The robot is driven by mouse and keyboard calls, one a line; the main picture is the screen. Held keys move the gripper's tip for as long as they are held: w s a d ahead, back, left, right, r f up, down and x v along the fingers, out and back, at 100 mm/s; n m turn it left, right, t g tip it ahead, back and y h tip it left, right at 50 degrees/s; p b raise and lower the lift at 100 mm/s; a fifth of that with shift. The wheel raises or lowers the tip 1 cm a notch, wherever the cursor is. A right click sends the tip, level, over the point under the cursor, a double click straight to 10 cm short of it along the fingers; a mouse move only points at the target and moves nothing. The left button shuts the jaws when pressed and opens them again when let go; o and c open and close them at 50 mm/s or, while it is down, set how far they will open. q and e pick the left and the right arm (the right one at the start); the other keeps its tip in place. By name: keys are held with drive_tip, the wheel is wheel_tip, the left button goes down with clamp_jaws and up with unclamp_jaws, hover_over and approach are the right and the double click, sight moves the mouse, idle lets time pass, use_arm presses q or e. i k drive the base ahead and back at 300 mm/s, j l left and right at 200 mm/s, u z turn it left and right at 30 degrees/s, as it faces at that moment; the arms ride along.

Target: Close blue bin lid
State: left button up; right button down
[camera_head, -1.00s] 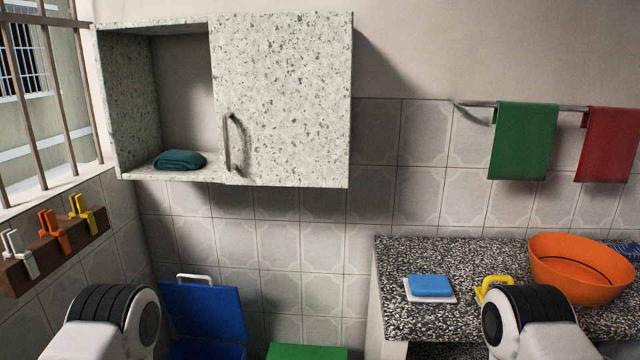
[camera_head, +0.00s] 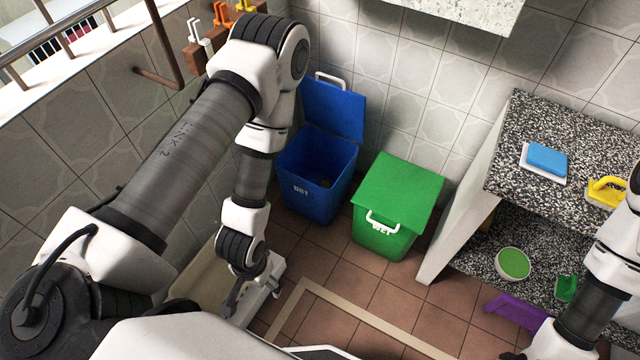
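The blue bin (camera_head: 312,187) stands on the floor against the back wall, in the corner left of the green bin. Its blue lid (camera_head: 334,108) is open, tilted up and back toward the wall, with a white handle (camera_head: 331,80) at its top edge. My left arm reaches down just left of the bin. My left gripper (camera_head: 234,298) hangs low in front of it, apart from the lid; its fingers are too small and covered to read. My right arm is at the right edge, its gripper out of view.
A green bin (camera_head: 392,203) with its lid shut stands right of the blue one. A granite counter (camera_head: 520,108) with a lower shelf is at the right. It holds a blue sponge (camera_head: 547,159); a bowl (camera_head: 513,264) is on the shelf. A purple dustpan-like thing (camera_head: 514,311) lies lower right.

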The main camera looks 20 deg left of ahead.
sight(335, 109)
drive_tip(key=i+l, duration=0.15)
drive_tip(key=i, duration=0.3)
drive_tip(key=i+l, duration=0.15)
drive_tip(key=i, duration=0.3)
